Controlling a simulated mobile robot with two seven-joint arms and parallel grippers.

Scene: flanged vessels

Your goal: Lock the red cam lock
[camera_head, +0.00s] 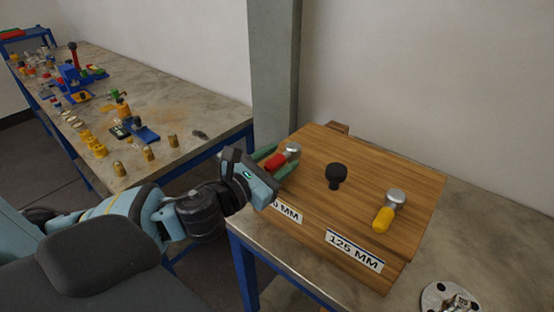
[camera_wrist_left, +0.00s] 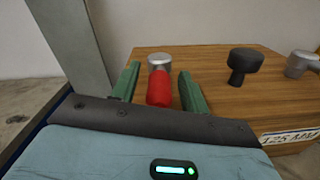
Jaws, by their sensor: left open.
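The red cam lock has a red handle (camera_head: 275,160) and a silver round head (camera_head: 292,149), and sits on top of a wooden box (camera_head: 345,160) near its left edge. In the left wrist view the red handle (camera_wrist_left: 159,88) points toward me, with the silver head (camera_wrist_left: 159,61) behind it. My left gripper (camera_head: 277,160) is open, its green fingers on either side of the red handle. In the left wrist view the fingers (camera_wrist_left: 158,88) stand apart from the handle with small gaps. My right gripper is not in view.
A black knob (camera_head: 336,174) and a yellow-handled cam lock (camera_head: 384,217) stand on the same box. A metal flange (camera_head: 450,298) lies on the table at the lower right. A grey pillar (camera_head: 274,75) rises behind. Another bench (camera_head: 190,105) holds many small parts.

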